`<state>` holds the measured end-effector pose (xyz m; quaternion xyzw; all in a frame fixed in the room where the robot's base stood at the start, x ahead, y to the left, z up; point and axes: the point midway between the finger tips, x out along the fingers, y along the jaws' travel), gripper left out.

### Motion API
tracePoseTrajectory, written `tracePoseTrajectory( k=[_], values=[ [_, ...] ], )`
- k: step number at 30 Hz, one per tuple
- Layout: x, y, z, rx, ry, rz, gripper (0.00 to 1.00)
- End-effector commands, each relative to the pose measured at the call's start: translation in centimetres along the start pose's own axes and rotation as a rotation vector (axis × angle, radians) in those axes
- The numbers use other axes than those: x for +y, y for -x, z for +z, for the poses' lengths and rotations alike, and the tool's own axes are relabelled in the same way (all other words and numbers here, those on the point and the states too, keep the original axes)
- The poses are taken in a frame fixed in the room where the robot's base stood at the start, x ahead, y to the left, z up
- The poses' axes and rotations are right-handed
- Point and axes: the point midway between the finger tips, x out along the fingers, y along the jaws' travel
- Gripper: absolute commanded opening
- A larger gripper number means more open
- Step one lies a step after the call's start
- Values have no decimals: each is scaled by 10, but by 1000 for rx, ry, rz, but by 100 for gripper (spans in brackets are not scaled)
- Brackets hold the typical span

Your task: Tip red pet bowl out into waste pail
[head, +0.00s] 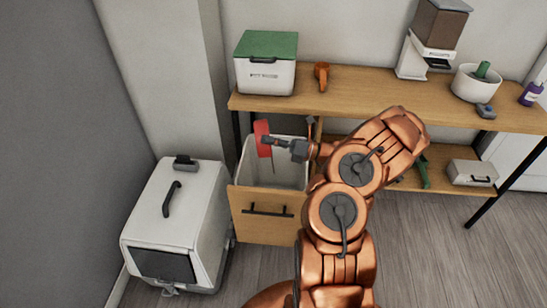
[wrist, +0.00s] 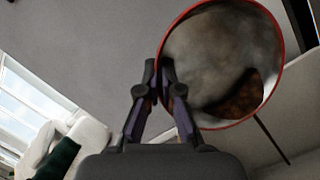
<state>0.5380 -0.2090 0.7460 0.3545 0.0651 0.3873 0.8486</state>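The red pet bowl (head: 262,136) is turned on its side above the left part of the waste pail (head: 290,174). The pail is a pale bin set in a pulled-out wooden drawer. My gripper (head: 270,143) is shut on the bowl's edge. In the wrist view, my gripper's fingers (wrist: 166,78) pinch the left side of the bowl (wrist: 205,50), whose red rim and grey inside face the camera. A dark brown patch (wrist: 238,98), perhaps food, shows in the bowl's lower right. The bottom of the pail is mostly hidden.
A white pet carrier-like box (head: 178,222) stands left of the drawer. The wooden counter (head: 365,99) behind holds a green-lidded box (head: 266,72), an orange scoop-like item (head: 321,75), a dispenser (head: 430,42) and a white bowl (head: 475,83). A wall column stands at left.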

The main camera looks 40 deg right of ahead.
Motion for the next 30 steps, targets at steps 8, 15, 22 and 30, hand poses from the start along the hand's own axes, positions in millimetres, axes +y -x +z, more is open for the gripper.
tracePoseTrajectory(
  k=[8,15,22,30],
  values=[
    [-1,3,1,-22,-10,16,0],
    [-1,5,2,-42,-17,32,0],
    [-1,7,3,-61,-25,49,0],
    [-2,10,3,-82,-34,64,0]
  ],
)
